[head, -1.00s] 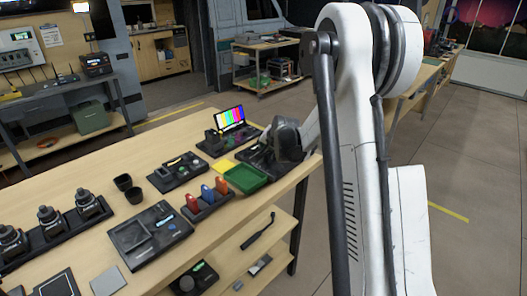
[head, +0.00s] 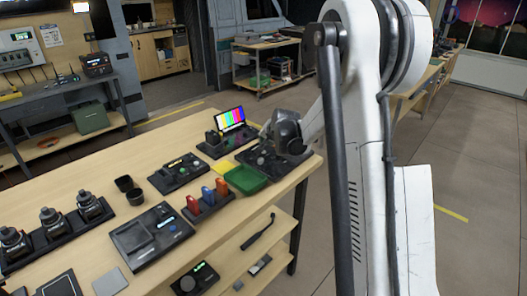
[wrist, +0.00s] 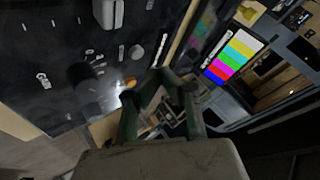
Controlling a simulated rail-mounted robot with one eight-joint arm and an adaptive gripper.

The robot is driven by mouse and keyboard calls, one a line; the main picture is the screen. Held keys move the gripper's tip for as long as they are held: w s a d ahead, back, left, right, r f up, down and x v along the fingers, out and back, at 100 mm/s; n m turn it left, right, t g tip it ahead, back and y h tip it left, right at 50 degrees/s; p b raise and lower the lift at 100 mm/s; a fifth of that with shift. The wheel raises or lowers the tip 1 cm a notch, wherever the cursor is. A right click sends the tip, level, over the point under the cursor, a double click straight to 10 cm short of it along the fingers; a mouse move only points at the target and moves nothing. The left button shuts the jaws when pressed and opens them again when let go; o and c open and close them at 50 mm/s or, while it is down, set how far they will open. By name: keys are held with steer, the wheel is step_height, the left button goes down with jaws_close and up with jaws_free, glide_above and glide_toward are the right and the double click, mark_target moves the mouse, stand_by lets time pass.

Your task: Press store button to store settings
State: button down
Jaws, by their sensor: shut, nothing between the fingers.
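A black control panel (head: 250,158) lies at the far right end of the wooden bench. The wrist view shows the panel (wrist: 40,45) close up, with white markings, a dark round knob, a grey raised control (wrist: 108,12) and several small controls. A small orange button-like spot (wrist: 129,82) glows beside a bright white spot. I cannot read which control is the store button. My gripper (wrist: 166,80) is shut and empty. Its fingertips appear just right of the orange spot, and I cannot tell whether they touch the panel. In the head view my wrist hides the fingertips.
A color-bar monitor (head: 230,118) stands just behind the panel; it also shows in the wrist view (wrist: 233,58). A green tray (head: 246,180) is in front of the panel. Red, blue and orange items (head: 208,194) stand in a holder nearer. Free floor lies right of the bench.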

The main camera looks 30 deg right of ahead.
steer(key=shift+r+p, duration=0.7)
steer(key=shift+r, duration=1.15)
steer(key=s+a+r+n+g, duration=0.1)
steer(key=s+a+r+n, duration=0.2)
steer(key=s+a+r, duration=0.6)
steer(key=s+a+r+n, duration=0.2)
steer(key=s+a+r, duration=0.2)
steer(key=s+a, duration=0.5)
steer(key=s+a+f+n, duration=0.1)
steer(key=s+a+n, duration=0.1)
steer(key=s, duration=1)
steer(key=s+a+f+n+g, duration=0.1)
steer(key=s+a+f+n, duration=0.1)
steer(key=s, duration=1.1)
steer(key=shift+s+a+n+y, duration=0.3)
steer(key=shift+a+n+y, duration=0.15)
steer(key=shift+a, duration=0.2)
